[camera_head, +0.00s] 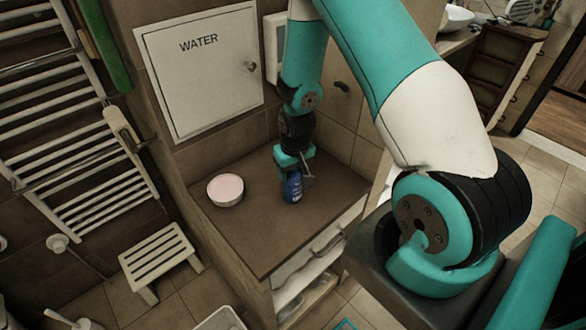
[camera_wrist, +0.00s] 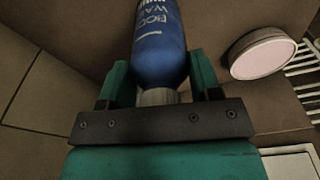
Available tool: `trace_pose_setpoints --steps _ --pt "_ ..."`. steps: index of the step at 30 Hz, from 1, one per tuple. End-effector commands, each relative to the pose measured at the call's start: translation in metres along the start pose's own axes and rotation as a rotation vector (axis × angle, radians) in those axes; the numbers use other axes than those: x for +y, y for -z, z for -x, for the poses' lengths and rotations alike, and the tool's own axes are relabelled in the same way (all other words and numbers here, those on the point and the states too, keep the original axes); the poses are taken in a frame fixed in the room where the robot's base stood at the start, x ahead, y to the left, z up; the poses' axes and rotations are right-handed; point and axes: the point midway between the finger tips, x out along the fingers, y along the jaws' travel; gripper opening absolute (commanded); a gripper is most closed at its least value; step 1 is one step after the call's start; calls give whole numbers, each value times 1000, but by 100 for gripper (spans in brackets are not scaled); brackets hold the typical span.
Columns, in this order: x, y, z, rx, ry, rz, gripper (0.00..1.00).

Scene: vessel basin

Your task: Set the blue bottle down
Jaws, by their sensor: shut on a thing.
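The blue bottle (camera_head: 292,187) is at my gripper (camera_head: 297,168) over the brown counter top (camera_head: 262,232) in the head view. In the wrist view the blue bottle (camera_wrist: 160,45), with white lettering, sits between the two teal fingers of my gripper (camera_wrist: 161,88). The fingers are shut on it near its pale cap end (camera_wrist: 158,97). The bottle's base is close to the counter top; I cannot tell whether it touches.
A round pink-topped white container (camera_head: 225,189) stands on the counter to the left of the bottle. A white WATER panel (camera_head: 200,70) is on the wall behind. A white stool (camera_head: 160,258) stands on the floor at the left. The counter's front part is clear.

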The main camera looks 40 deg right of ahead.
Motion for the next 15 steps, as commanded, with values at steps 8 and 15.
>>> trace_pose_setpoints --steps 8,15 --pt "0 0 -3 0 0 0 83" --pt "0 0 -1 0 0 0 83"
